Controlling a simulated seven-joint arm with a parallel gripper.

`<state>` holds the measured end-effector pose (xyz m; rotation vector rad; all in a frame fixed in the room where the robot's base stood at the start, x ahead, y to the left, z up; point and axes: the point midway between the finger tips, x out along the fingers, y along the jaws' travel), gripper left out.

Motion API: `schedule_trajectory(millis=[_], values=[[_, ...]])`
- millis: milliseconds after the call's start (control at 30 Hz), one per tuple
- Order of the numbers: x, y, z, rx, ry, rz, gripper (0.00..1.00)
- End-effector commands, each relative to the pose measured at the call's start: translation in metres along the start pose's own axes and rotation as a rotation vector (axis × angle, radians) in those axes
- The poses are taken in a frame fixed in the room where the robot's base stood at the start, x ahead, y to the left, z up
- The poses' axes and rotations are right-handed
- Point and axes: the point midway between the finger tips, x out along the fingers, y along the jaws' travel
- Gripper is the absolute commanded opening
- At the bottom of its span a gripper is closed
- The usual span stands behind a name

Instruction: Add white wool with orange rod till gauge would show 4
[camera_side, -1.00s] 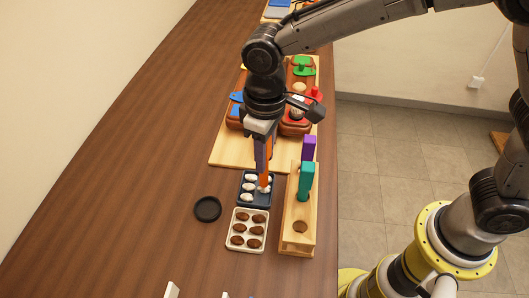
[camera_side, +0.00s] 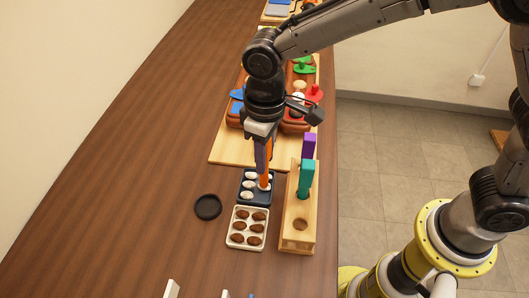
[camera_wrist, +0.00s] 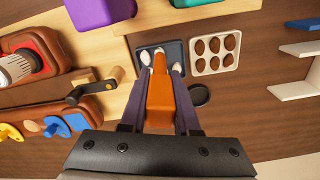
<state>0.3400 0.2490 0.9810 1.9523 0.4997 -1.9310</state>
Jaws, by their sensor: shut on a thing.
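My gripper (camera_side: 262,170) is shut on the orange rod (camera_side: 265,175), which points down at the dark blue tray (camera_side: 241,199). The rod also shows between my fingers in the wrist view (camera_wrist: 160,98). Its tip is at the right side of the tray, by a white wool tuft (camera_side: 264,187); whether the tuft clings to the rod I cannot tell. Other white wool tufts (camera_side: 248,185) lie in the tray's left column. In the wrist view the tray (camera_wrist: 150,43) is partly hidden by the rod and fingers. The saddle (camera_side: 297,118) stands behind on a wooden board. I cannot make out a gauge reading.
A white tray (camera_side: 232,240) of brown tufts is in front of the blue one. A wooden rack (camera_side: 298,238) with teal (camera_side: 307,178) and purple (camera_side: 309,146) handles stands close on the right. A black round dish (camera_side: 208,207) lies left. The table's left is clear.

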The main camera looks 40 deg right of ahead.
Motion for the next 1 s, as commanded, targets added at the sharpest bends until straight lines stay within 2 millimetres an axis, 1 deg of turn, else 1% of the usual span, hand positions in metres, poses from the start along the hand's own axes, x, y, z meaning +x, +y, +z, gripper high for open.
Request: schedule_trajectory(millis=[733,1000], values=[[0.0094,0.0,0.0001,0.0,0.001,0.0,0.0],[0.0096,0.0,0.0001,0.0,0.001,0.0,0.0]])
